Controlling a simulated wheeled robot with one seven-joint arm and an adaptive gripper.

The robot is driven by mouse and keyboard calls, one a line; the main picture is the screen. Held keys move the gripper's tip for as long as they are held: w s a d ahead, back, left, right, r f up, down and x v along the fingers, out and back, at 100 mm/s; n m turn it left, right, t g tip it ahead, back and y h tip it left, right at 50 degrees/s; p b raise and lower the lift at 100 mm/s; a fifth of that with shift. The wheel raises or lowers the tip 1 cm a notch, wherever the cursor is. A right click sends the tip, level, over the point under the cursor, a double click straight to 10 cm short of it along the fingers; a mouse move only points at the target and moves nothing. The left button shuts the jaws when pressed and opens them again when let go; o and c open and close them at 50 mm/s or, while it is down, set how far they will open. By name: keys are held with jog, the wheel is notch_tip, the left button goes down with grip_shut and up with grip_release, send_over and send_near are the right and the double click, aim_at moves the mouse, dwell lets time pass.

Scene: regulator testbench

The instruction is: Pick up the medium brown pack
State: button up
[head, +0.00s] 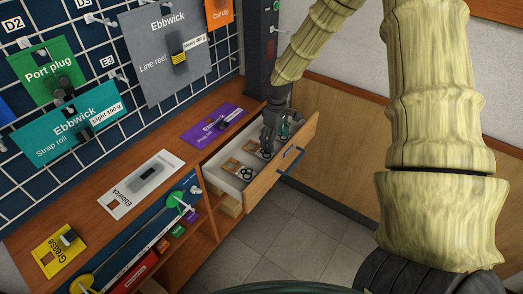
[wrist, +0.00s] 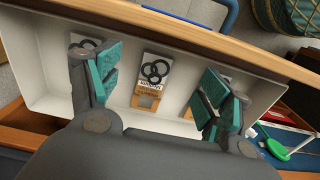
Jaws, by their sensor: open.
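Several brown-and-white packs with black ring pictures lie in an open white drawer. In the wrist view, one brown pack (wrist: 152,82) lies between my open fingers, its label text too small to read surely. A second pack (wrist: 88,42) is partly hidden behind the left finger, and a third (wrist: 222,80) mostly behind the right finger. I cannot tell which is the medium one. My gripper (wrist: 160,85) is open and empty, above the middle pack. In the head view my gripper (head: 270,142) reaches into the drawer's far part; packs (head: 231,166) show to its left.
The drawer's wooden front (head: 284,166) with a blue handle (head: 291,160) and its white walls (head: 222,181) surround the packs. The wooden bench top (head: 95,222) holds display cards. A pegboard with hanging cards is behind. Grey floor (head: 300,235) is clear in front.

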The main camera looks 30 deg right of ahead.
aim_at(272, 155)
jog(key=f, duration=0.3)
jog(key=shift+w+a+f, duration=0.2)
jog(key=shift+w+a, duration=0.05)
jog(key=shift+w, duration=0.1)
jog(key=shift+w+f, duration=0.15)
jog(key=shift+f, duration=2.65)
jog(key=shift+c, duration=0.4)
jog(key=c, duration=0.9)
